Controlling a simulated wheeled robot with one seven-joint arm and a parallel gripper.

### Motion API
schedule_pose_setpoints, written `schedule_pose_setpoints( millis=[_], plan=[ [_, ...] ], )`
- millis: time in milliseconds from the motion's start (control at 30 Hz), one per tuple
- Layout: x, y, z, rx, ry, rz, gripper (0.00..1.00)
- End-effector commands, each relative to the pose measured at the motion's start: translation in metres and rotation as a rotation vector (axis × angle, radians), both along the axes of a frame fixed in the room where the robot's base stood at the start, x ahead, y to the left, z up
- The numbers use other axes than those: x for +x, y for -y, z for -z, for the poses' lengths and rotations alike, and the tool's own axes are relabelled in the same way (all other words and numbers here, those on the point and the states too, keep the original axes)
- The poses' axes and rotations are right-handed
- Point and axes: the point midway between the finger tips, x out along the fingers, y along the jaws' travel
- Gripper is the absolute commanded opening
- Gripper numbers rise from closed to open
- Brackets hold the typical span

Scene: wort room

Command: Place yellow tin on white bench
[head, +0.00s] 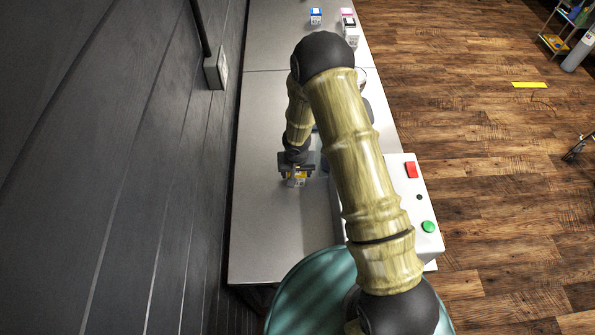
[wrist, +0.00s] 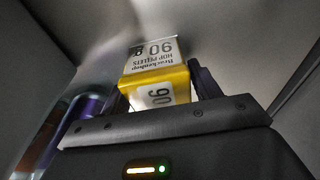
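The yellow tin (wrist: 160,85) has a yellow band and a white label reading "HOP PELLETS" and "90". In the wrist view it sits between the two dark fingers of my gripper (wrist: 158,92), which close against its sides. In the head view my gripper (head: 296,173) points down over the left part of the white bench (head: 262,222), and a little of the tin (head: 297,182) shows under it. I cannot tell whether the tin's base touches the bench. My arm hides part of the bench to the right.
A white control box (head: 415,205) with a red switch and a green button stands at the bench's right edge. Small boxes (head: 348,20) and a blue-and-white box (head: 316,16) stand at the far end. A grey wall (head: 120,150) runs along the left. The near-left bench is clear.

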Motion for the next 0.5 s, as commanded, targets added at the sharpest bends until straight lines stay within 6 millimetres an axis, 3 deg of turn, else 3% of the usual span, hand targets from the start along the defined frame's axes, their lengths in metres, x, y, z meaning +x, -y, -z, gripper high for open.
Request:
schedule_pose_setpoints(
  millis=[500],
  plan=[
    [0.0009,0.0031,-0.0079,0.001,0.002,0.008,0.72]
  ],
)
